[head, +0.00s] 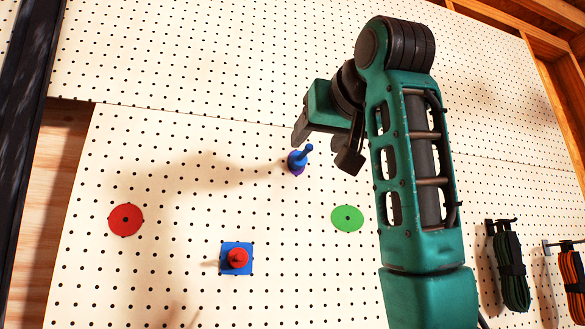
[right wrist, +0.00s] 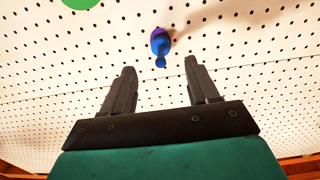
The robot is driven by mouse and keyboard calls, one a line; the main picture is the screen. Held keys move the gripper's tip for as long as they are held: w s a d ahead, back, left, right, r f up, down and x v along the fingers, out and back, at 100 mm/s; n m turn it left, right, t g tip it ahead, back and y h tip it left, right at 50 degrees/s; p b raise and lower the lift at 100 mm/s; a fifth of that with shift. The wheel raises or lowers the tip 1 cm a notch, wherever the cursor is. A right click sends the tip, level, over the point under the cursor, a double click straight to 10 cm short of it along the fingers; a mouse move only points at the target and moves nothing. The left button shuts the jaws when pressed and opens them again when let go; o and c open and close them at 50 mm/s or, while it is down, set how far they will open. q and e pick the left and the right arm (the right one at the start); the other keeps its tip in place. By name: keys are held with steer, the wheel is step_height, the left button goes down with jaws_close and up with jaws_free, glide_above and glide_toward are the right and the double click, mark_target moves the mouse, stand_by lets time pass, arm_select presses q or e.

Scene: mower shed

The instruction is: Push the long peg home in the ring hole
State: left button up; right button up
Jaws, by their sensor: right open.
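A blue peg (head: 306,149) with a round knob end sticks out from a purple disc (head: 298,170) on the white pegboard. In the right wrist view the blue peg (right wrist: 160,60) and purple disc (right wrist: 155,33) show ahead of the fingertips. How deep the peg sits cannot be told. My right gripper (head: 325,143) is open and empty, its fingers close to the peg in the head view. In the right wrist view my right gripper (right wrist: 158,68) has its fingers apart, with the peg beyond and between them, no contact visible. My left gripper is not in view.
A red disc (head: 118,222) is at left, a green disc (head: 340,216) at right of the peg. A blue square (head: 228,268) holds a red peg (head: 237,257) below. Coiled cords (head: 512,270) hang at far right. A dark bar (head: 25,80) stands at the left edge.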

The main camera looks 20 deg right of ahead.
mark_target(300, 158)
steer(key=shift+r, duration=0.15)
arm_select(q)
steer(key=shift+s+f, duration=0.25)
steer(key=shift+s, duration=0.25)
arm_select(e)
steer(key=shift+s, duration=0.2)
steer(key=shift+w+p, duration=0.3)
steer(key=shift+w, duration=0.25)
steer(key=w+p, duration=0.1)
steer(key=w, duration=0.5)
steer(key=shift+w+a+p, duration=0.15)
steer(key=shift+w+p, duration=0.15)
steer(key=shift+p, duration=0.05)
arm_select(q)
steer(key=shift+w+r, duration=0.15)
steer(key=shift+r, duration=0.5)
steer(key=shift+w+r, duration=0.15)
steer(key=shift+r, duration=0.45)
arm_select(e)
steer(key=shift+w, duration=0.75)
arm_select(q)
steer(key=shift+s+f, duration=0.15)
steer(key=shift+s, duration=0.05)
arm_select(e)
jaws_close()
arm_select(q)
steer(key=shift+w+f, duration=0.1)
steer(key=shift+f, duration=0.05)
arm_select(e)
steer(key=shift+s, duration=0.15)
